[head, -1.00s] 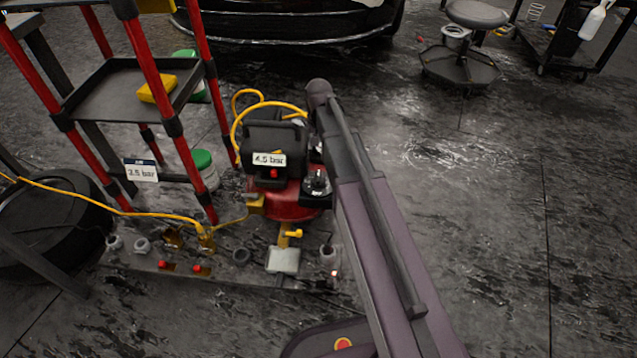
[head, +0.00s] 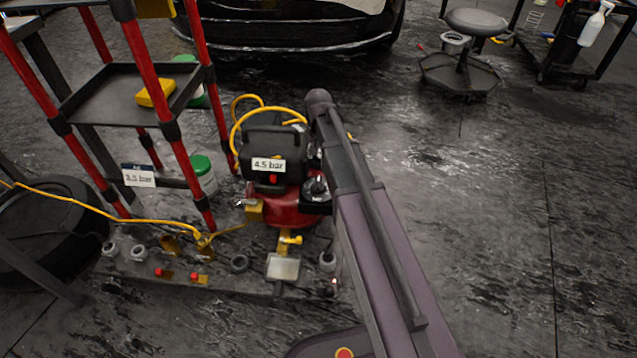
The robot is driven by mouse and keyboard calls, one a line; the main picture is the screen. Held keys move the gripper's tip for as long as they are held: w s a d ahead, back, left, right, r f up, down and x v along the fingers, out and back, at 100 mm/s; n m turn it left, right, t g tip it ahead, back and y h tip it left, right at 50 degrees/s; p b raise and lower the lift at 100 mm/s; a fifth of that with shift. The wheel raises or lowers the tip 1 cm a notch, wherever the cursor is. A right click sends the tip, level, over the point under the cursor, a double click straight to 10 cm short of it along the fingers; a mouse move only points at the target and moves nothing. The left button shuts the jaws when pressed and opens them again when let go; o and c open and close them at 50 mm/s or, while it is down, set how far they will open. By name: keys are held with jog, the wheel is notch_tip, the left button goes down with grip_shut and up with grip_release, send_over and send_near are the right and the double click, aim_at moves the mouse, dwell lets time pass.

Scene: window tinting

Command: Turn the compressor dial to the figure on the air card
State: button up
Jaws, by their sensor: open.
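The compressor (head: 272,150) stands on the floor left of my arm, with a black top and a red tank (head: 290,205). Its white readout (head: 268,165) shows 4.5 bar. The dark round dial (head: 316,188) is at the compressor's right side, close to my arm; its pointer is too small to read. The white air card (head: 139,175) with a dark header hangs on the rack at the left and appears to read 3.5 bar. My arm crosses in front of the compressor's right edge. My gripper cannot be made out; my arm hides that area.
A red-posted rack with a black shelf (head: 110,105) and a yellow block (head: 155,93) stands at the left. A yellow hose (head: 120,213) runs along the floor. Several small fittings lie in front of the compressor. The floor right of my arm is clear up to the stool (head: 460,75).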

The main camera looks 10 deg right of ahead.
aim_at(318, 181)
jog(key=shift+f+b, duration=5.85)
jog(key=shift+f, duration=0.3)
grip_shut()
